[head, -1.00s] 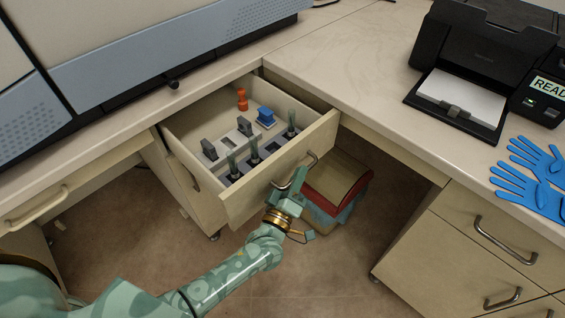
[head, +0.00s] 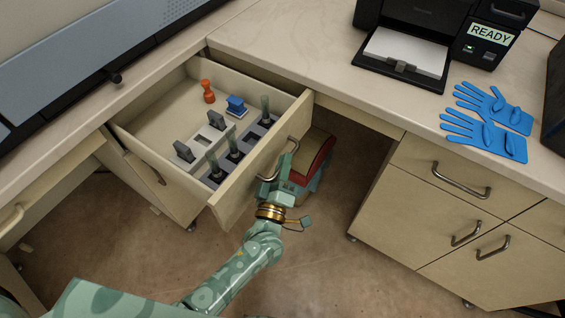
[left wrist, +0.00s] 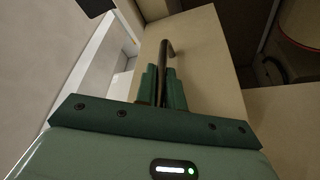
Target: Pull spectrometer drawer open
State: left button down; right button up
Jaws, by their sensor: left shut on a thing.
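The spectrometer drawer (head: 233,203) stands pulled out under the corner of the counter, its inside open to view. Its metal bar handle (head: 293,148) is on the front panel. My left gripper (head: 279,174) is at this handle, with its fingers closed around the bar. In the left wrist view the two green fingers (left wrist: 162,88) sit on either side of the handle bar (left wrist: 167,55). Inside the drawer are an orange piece (head: 208,91), a blue piece (head: 236,106) and a grey holder with several upright dark and green-topped items (head: 233,146). My right gripper is not in view.
A red-topped stack (head: 312,155) stands on the floor behind the drawer front. The counter to the right holds a printer (head: 404,50) and blue gloves (head: 487,130). Shut drawers (head: 445,200) stand below it. Floor in front is clear.

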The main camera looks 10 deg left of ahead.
pick_arm(q)
jog(key=c, duration=1.5)
grip_release()
jog(key=p+v, duration=0.1)
jog(key=v, duration=1.5)
jog(key=shift+s+p, duration=0.2)
jog(key=shift+p, duration=0.1)
jog(key=shift+s+f, duration=0.1)
jog(key=shift+f, duration=0.05)
